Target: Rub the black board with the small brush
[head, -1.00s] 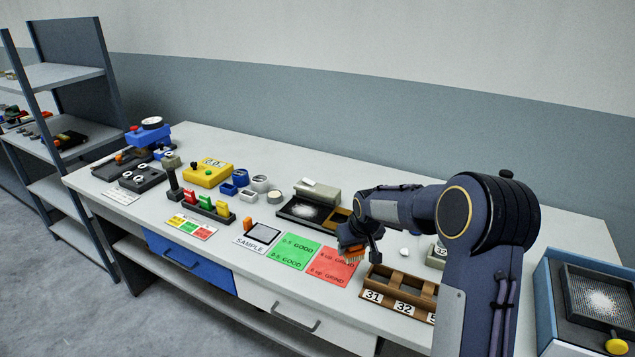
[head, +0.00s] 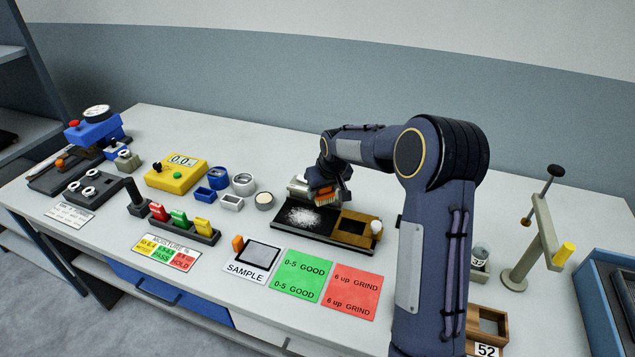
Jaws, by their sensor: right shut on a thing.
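The black board (head: 290,232) lies on the bench with a patch of white fibres (head: 302,216) on it. A brown framed section (head: 355,230) with a dark middle forms its right end. My right gripper (head: 322,186) is shut on the small brush (head: 328,198), whose orange-brown part shows below the jaws. The brush is over the back edge of the black board, right of the fibres. I cannot tell whether it touches the board. The gripper hides part of the brush. My left gripper is not in view.
A pale grey block (head: 298,187) stands behind the board, close to the gripper. In front lie the SAMPLE card (head: 243,272), green card (head: 301,276) and red card (head: 352,291). Cups, a yellow meter (head: 176,173) and coloured tabs stand left. A stand (head: 541,235) is at right.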

